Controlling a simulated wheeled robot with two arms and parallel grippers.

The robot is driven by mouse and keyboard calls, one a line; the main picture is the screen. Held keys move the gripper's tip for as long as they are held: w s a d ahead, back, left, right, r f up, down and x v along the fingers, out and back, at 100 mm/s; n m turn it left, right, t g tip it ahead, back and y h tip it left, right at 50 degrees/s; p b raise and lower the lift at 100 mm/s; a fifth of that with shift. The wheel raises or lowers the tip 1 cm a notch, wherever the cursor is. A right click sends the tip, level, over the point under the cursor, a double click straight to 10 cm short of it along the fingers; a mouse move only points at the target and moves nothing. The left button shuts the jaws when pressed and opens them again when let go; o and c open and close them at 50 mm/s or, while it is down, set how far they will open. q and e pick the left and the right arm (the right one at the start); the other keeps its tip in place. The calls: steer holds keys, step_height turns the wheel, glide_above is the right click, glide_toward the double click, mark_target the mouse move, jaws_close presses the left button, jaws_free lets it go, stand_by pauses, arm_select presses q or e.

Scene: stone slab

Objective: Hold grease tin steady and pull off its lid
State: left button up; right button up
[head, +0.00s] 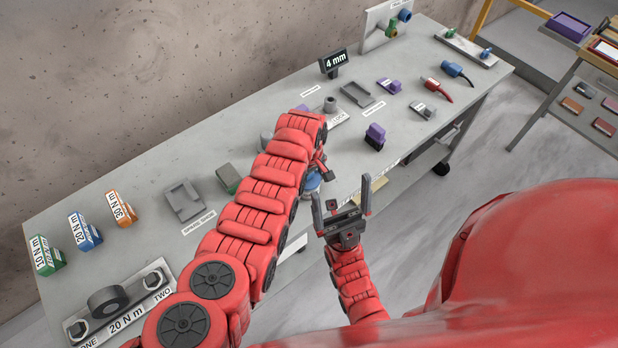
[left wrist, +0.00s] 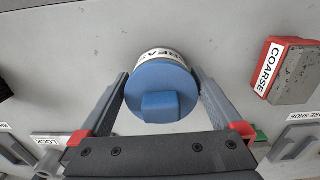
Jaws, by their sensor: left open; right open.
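The grease tin (left wrist: 160,55) is a white-banded tin with lettering and a blue lid (left wrist: 160,85) that has a raised square knob. In the left wrist view it stands between the fingers of my open left gripper (left wrist: 160,78), one finger on each side; I cannot tell whether they touch it. In the head view my left arm hides most of the tin, and only a blue part of the lid (head: 311,182) shows. My right gripper (head: 341,198) is open and empty, at the bench's front edge, to the right of the tin.
A red-and-grey block marked COARSE (left wrist: 287,72) lies right of the tin. A purple-and-black block (head: 375,137) sits on the bench to the right. A grey tray (head: 184,201) and several torque boxes (head: 86,231) stand left. A 4 mm sign (head: 336,64) stands at the back.

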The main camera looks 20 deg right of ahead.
arm_select(q)
jaws_close()
stand_by(1.0)
stand_by(1.1)
jaws_free()
step_height(320, 180, up, 12)
steer(key=shift+f, duration=0.1)
stand_by(0.5)
steer(key=shift+s, duration=0.1)
